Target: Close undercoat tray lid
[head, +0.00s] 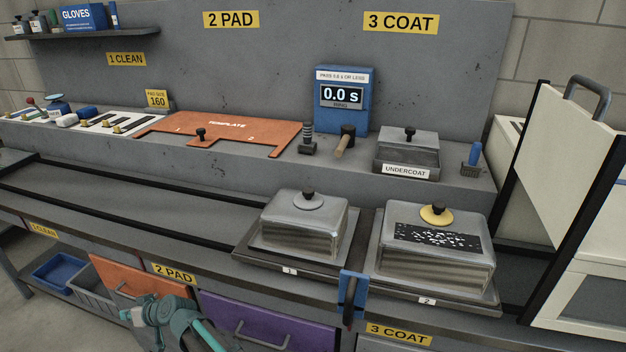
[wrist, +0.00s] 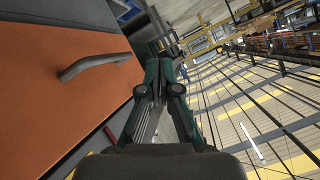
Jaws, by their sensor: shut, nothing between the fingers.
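The undercoat tray (head: 405,171) is a grey metal box with a white UNDERCOAT label, on the raised back ledge under the 3 COAT sign. Its grey lid (head: 394,137) with a black knob shows at the top and rear of the tray. A dark strip shows between lid and front wall; I cannot tell the lid's exact angle. My gripper (head: 140,312) is low at the front left, before the drawers and far from the tray. In the wrist view my gripper (wrist: 163,92) has its fingers together and empty, beside an orange drawer front (wrist: 60,75).
Two metal blocks with knobs, block 1 (head: 300,228) and block 2 (head: 455,266), stand on the counter before the tray. A blue timer (head: 343,112) and wooden-handled tool (head: 345,142) are left of it, a blue-handled brush (head: 474,157) right. A white cabinet (head: 555,140) bounds the right.

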